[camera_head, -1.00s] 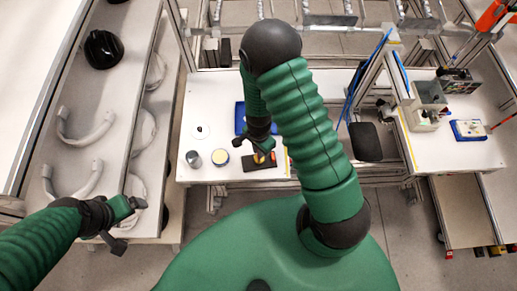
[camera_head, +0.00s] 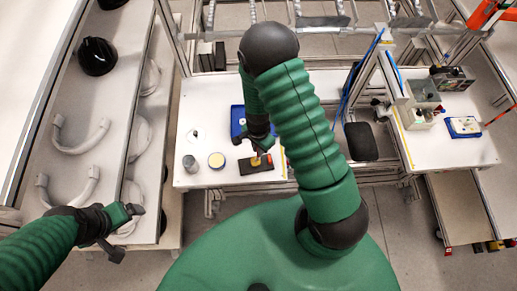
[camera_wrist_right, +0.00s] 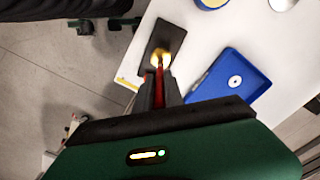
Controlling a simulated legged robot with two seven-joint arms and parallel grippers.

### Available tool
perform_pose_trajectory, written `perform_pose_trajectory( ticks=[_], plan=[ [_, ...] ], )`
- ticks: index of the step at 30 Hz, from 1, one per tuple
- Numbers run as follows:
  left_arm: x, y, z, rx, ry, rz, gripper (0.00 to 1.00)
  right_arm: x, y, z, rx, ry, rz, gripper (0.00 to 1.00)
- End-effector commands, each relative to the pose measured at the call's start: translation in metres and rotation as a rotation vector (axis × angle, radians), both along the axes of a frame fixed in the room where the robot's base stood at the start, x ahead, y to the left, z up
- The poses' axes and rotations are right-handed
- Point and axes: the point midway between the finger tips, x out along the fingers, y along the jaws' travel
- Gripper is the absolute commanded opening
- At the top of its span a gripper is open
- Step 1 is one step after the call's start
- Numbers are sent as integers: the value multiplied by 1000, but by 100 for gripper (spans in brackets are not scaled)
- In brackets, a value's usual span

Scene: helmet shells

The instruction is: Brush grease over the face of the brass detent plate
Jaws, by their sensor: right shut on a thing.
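The brass detent plate (camera_head: 256,162) shows as a small yellow patch on a dark flat block near the front of the white bench. In the right wrist view the yellow brass (camera_wrist_right: 160,56) sits on the same dark block. My right gripper (camera_head: 262,149) is above the block, shut on a brush. The brush's red handle (camera_wrist_right: 160,82) runs from my fingers to the brass, and its tip appears to be at the brass face; the contact is partly hidden. My left gripper (camera_head: 127,231) is open and empty, over the edge of the left shelf.
A round tin with a yellow top (camera_head: 216,160) and a grey cup (camera_head: 190,163) stand left of the block. A blue tray (camera_wrist_right: 226,76) lies behind it. Curved white parts (camera_head: 80,135) and a black helmet shell (camera_head: 98,56) lie on the left shelf.

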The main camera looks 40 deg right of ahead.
Motion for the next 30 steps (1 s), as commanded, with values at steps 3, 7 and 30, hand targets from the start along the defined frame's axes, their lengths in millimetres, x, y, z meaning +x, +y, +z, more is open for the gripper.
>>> perform_pose_trajectory(
  ticks=[3,7,30],
  plan=[
    [0,0,0,0,0,0,90,2,0,0,0,0,0,0],
    [0,0,1,0,0,0,90,6,1,-1,-1,-1,0,0],
    [0,0,5,0,0,0,90,15,15,-3,0,0,0,0]
  ],
)
